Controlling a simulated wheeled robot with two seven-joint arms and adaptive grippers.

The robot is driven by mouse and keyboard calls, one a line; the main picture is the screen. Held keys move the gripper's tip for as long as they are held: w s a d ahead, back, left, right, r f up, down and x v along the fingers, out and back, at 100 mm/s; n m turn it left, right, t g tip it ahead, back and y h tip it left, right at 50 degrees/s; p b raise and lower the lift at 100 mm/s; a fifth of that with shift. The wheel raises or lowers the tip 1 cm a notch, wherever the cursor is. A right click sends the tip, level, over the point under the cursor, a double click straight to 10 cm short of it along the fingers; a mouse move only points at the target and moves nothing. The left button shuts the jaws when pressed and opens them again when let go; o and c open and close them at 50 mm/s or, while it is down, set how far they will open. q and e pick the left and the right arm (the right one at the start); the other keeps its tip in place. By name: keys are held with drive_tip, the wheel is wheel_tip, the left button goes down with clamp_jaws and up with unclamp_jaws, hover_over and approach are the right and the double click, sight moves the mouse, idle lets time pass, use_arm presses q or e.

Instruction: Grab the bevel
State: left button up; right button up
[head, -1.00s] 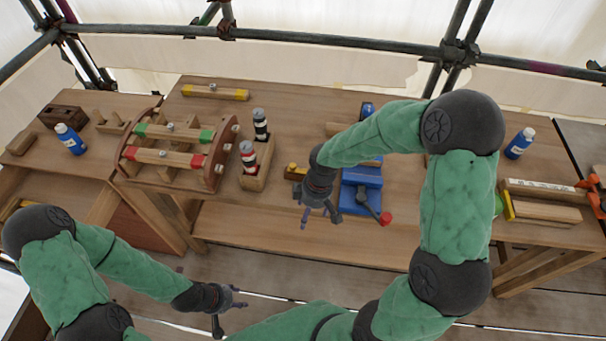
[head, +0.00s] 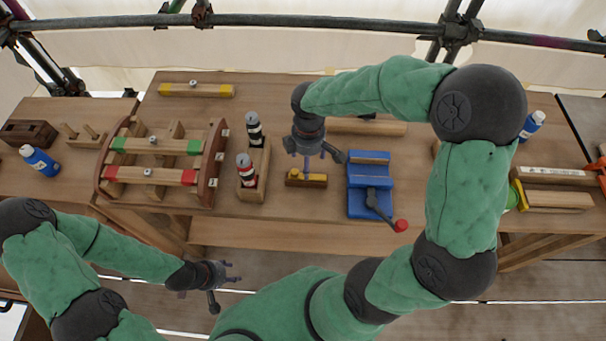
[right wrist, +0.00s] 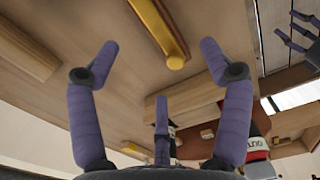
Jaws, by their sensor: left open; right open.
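A small brass-and-wood piece that looks like the bevel (head: 306,181) lies on the bench between the canister holder and the blue vise. In the right wrist view, a wooden piece with a brass end (right wrist: 160,28), probably the same bevel, lies beyond the fingertips near the top edge. My right gripper (head: 316,163) is open and empty above the bevel; a finger overlaps it in the head view, and contact cannot be judged. Its spread fingers show in the right wrist view (right wrist: 157,65). My left gripper (head: 232,281) is open and empty, low in front of the bench.
A blue vise (head: 370,170) with a red-tipped handle stands right of the bevel. Left are a wooden holder (head: 250,189) with two canisters and a frame (head: 207,185) with red- and green-ended bars. A wooden bar (head: 368,128) lies behind. The bench front (head: 270,207) is clear.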

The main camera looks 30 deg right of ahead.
wheel_tip(320, 180, down, 4)
drive_tip(key=shift+s+b, duration=0.1)
drive_tip(key=shift+b, duration=0.45)
drive_tip(key=shift+w+f+b, duration=0.25)
drive_tip(key=shift+f+b, duration=0.35)
drive_tip(key=shift+f, duration=0.75)
drive_tip(key=shift+w+f+b, duration=0.2)
drive_tip(key=shift+f+b, duration=0.35)
drive_tip(key=shift+f, duration=0.8)
drive_tip(key=c, duration=1.3)
